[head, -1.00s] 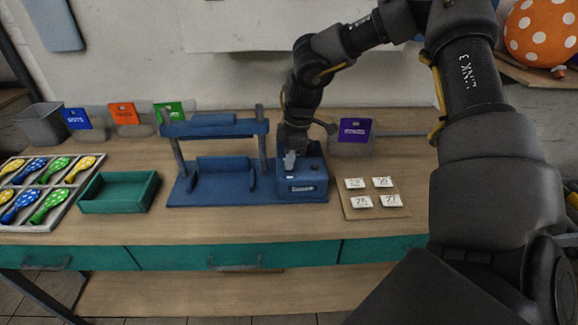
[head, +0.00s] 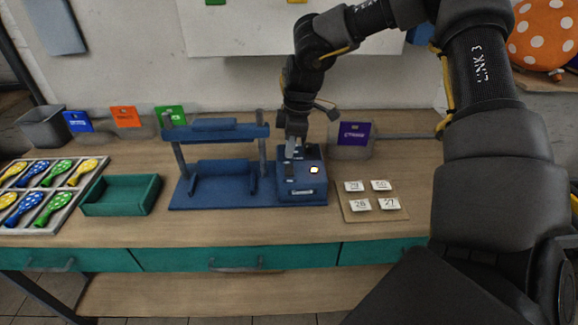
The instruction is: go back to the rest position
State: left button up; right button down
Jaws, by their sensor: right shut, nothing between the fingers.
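My right arm reaches in from the right, arches over the table and hangs down at the blue machine. My right gripper (head: 294,146) points down just above the back left of the machine's control box (head: 302,184). It is shut and empty. I cannot tell whether its tips touch the box. A small light (head: 314,170) glows on top of the box. The blue press frame (head: 215,130) stands to the left on the same base. My left gripper is not in view.
A board (head: 373,215) with numbered tags lies right of the machine. A grey bin (head: 44,140) and card holders, one with a purple card (head: 355,134), line the back.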

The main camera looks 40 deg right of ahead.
jog(key=shift+r, duration=0.85)
